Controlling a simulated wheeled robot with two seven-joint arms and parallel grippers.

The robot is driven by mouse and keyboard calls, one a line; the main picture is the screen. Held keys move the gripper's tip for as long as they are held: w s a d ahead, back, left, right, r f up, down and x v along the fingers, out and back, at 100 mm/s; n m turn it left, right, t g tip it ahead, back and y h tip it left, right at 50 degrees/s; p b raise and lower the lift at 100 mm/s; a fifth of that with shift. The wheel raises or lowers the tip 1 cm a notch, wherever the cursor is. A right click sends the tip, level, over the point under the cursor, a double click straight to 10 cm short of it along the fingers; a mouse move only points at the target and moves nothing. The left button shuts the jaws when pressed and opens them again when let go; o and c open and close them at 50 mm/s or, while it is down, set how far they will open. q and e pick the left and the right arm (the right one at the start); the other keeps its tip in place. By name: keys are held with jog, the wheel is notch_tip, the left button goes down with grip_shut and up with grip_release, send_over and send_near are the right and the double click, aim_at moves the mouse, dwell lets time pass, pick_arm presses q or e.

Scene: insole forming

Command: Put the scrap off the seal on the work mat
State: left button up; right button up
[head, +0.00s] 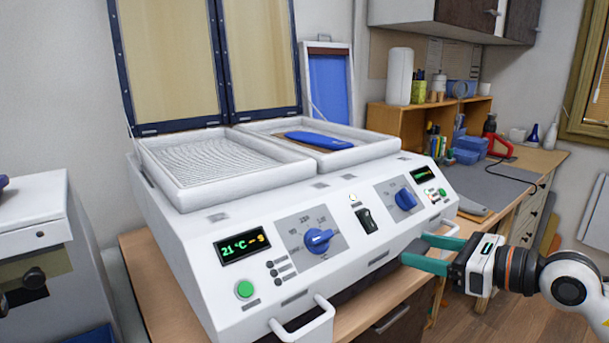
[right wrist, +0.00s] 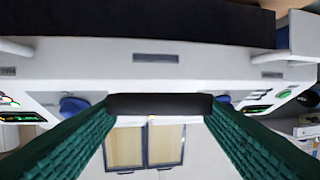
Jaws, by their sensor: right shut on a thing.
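My right gripper (head: 413,248), with green fingers, is shut on a small dark scrap (right wrist: 160,104). The scrap spans between the two fingertips in the right wrist view. The gripper is in front of the right end of the white forming machine (head: 330,272), clear of its trays. The grey work mat (head: 490,184) lies on the wooden bench behind and to the right of the gripper. The machine's left tray (head: 205,190) shows a ridged pale surface. A blue insole (head: 320,139) lies in its right tray. I cannot make out a separate seal. My left gripper is out of view.
The machine's lid (head: 225,118) stands open at the back. Blue boxes (head: 470,147) and a red tool (head: 500,147) stand behind the mat. A grey flat object (head: 470,206) lies at the mat's near edge. Most of the mat is bare.

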jog(key=s+a+f+m+t+h+p, duration=0.1)
jog(key=s+f+m+t+h+p, duration=0.1)
jog(key=s+f, duration=1)
jog(key=shift+s+a+f+m+t+h, duration=0.4)
jog(key=shift+f+m+h, duration=0.55)
jog(key=shift+f, duration=1.3)
